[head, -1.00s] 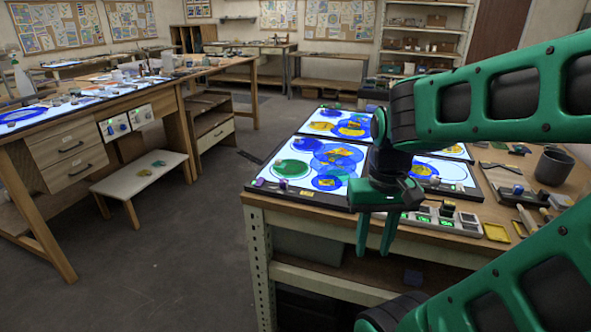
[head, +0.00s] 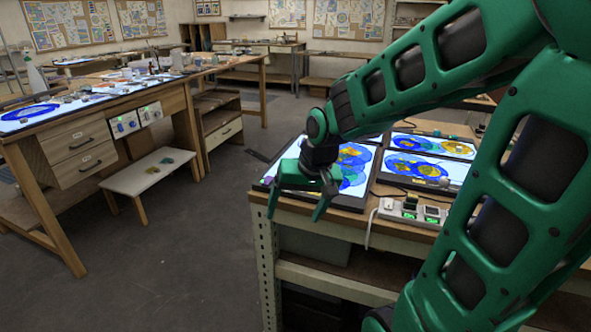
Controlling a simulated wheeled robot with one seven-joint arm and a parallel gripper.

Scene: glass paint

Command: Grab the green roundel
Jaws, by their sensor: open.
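The front-left light panel (head: 353,191) lies on the near end of the workbench, with blue and yellow glass roundels (head: 352,155) showing on its right part. The green roundel that lay on its left part is hidden behind my gripper and wrist. My gripper (head: 296,214) is open, with its two green fingers pointing down and spread apart over the left part of this panel and its front edge. I see nothing between the fingers. How high the fingertips are above the panel is hard to tell.
A second lit panel (head: 428,172) with blue and yellow glass lies to the right. A power strip (head: 410,212) with a white cable sits at the bench's front edge. A low stool (head: 150,172) stands on the floor at left, under another bench. The floor between is clear.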

